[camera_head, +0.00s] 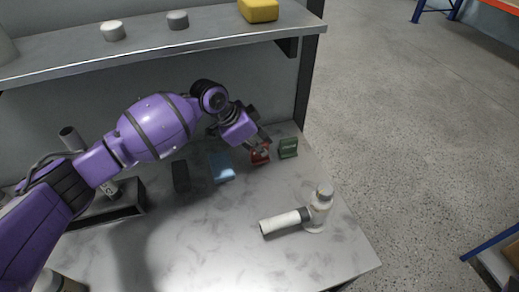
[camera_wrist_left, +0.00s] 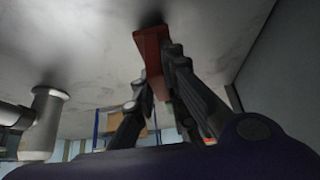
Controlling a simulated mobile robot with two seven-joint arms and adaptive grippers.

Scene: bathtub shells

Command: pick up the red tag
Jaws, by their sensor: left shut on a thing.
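The red tag (camera_head: 261,155) is at the right rear of the marbled worktop (camera_head: 205,235), between a blue tag (camera_head: 221,167) and a green tag (camera_head: 288,148). My left gripper (camera_head: 260,146) reaches down to it from the upper left and partly covers it. In the left wrist view the red tag (camera_wrist_left: 152,48) sits between the fingers of my left gripper (camera_wrist_left: 158,75), which is shut on it. Whether the tag still touches the worktop is not clear. My right gripper is not in view.
A dark tag (camera_head: 181,176) stands left of the blue one. A shelf (camera_head: 160,38) with small items overhangs the back. The front middle of the worktop is clear.

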